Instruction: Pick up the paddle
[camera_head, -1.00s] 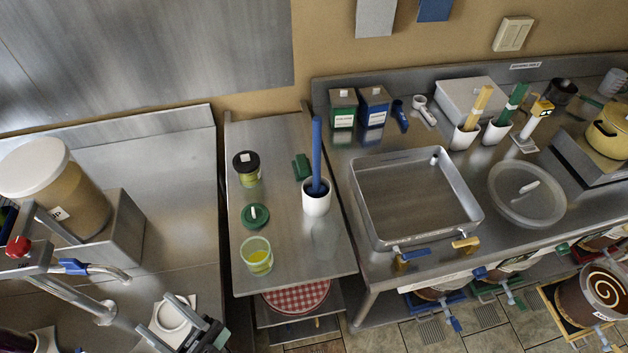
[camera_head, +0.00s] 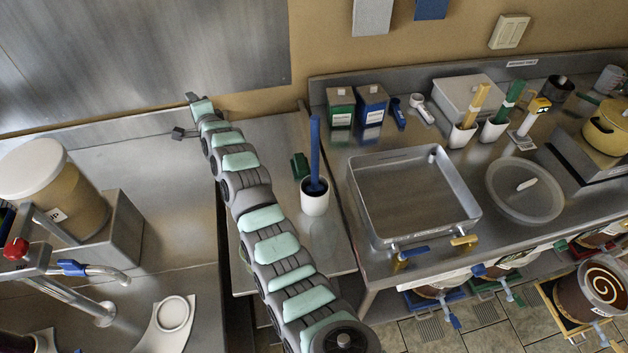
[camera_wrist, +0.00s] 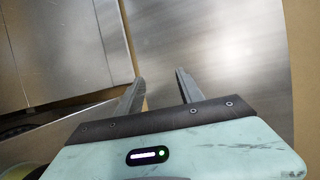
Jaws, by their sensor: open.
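A blue paddle (camera_head: 315,150) stands upright in a white crock (camera_head: 315,203) on the narrow steel table. A yellow paddle (camera_head: 477,104) and a green paddle (camera_head: 507,100) stand in white crocks on the right counter. My gripper (camera_head: 185,115) is at the far end of my arm, left of the blue paddle and near the back splash. In the wrist view my gripper (camera_wrist: 158,88) has its two fingers apart with nothing between them. No paddle shows in the wrist view.
My arm covers the left of the narrow table, hiding the jars there. A green block (camera_head: 299,166) sits beside the white crock. A steel basin (camera_head: 415,200) is to the right. A white-lidded container (camera_head: 45,185) stands on the left.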

